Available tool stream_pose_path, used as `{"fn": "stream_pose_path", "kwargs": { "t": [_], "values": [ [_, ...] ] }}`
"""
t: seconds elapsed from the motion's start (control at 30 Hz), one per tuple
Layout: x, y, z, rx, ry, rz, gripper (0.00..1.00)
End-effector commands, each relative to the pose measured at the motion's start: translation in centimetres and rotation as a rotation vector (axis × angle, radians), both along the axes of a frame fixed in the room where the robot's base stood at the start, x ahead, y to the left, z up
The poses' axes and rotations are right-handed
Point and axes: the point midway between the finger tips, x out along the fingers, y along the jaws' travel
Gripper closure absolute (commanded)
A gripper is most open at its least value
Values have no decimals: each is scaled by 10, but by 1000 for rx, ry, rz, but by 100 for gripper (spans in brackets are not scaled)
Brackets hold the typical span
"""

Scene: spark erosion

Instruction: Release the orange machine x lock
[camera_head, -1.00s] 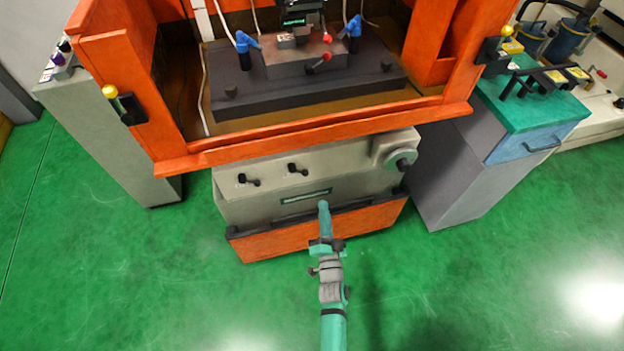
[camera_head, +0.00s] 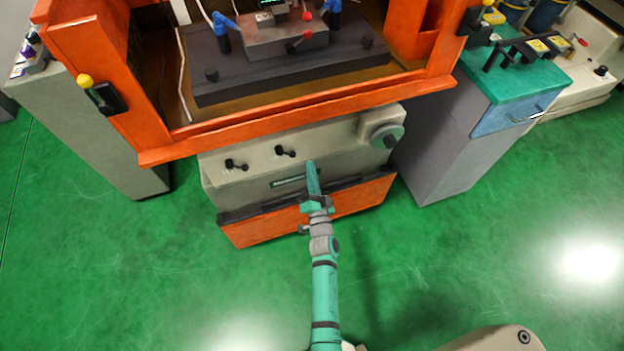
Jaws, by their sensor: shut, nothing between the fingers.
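The orange machine (camera_head: 300,128) stands ahead of me, with a grey-beige front panel (camera_head: 225,185) under its tank. Two small black lock levers sit on that panel, a left one (camera_head: 237,165) and a right one (camera_head: 286,152). I cannot tell from labels which one is the x lock. A round handwheel (camera_head: 387,136) is at the panel's right end. My gripper (camera_head: 311,165) is shut and empty, pointing at the panel below and right of the right lever. It appears apart from both levers, and it covers part of the panel's label plate.
A grey cabinet with a green top (camera_head: 540,72) stands close on the right, and a grey cabinet (camera_head: 95,140) on the left. The orange tank rim overhangs the panel. The green floor (camera_head: 130,270) in front is clear.

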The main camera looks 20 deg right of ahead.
Motion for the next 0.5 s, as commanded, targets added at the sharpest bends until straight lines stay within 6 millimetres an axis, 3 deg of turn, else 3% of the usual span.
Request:
{"fn": "stream_pose_path", "kwargs": {
  "t": [0.27, 0.5],
  "values": [
    [43, -8, 7, 0, -2, -1, 100],
    [54, 8, -7, 1, 1, 2, 100]
  ]
}}
